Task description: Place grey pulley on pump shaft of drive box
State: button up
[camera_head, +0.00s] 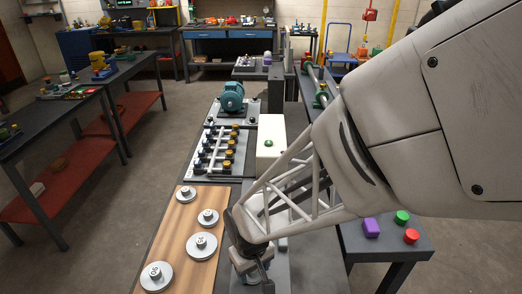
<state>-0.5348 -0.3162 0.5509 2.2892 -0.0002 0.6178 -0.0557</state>
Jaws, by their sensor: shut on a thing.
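My gripper (257,276) is low at the front of the bench, just right of the wooden board. It is shut on a grey metal piece, which looks like the grey pulley (243,267), mostly hidden by the fingers. A cream box with a green button (270,128) stands farther back on the bench; it may be the drive box. A teal motor (232,96) stands behind it to the left. I cannot make out the pump shaft; my arm covers part of the bench there.
Several silver discs with raised hubs (201,246) lie on the wooden board (174,232), left of my gripper. A purple block (371,227) and red and green knobs (411,236) sit on the right table.

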jog(key=shift+f, duration=0.25)
jog(key=shift+f, duration=0.15)
jog(key=o, duration=1)
notch_tip(320, 180, up, 12)
jog(key=shift+r, duration=0.15)
jog(key=shift+d+r, duration=0.1)
dwell(0.7)
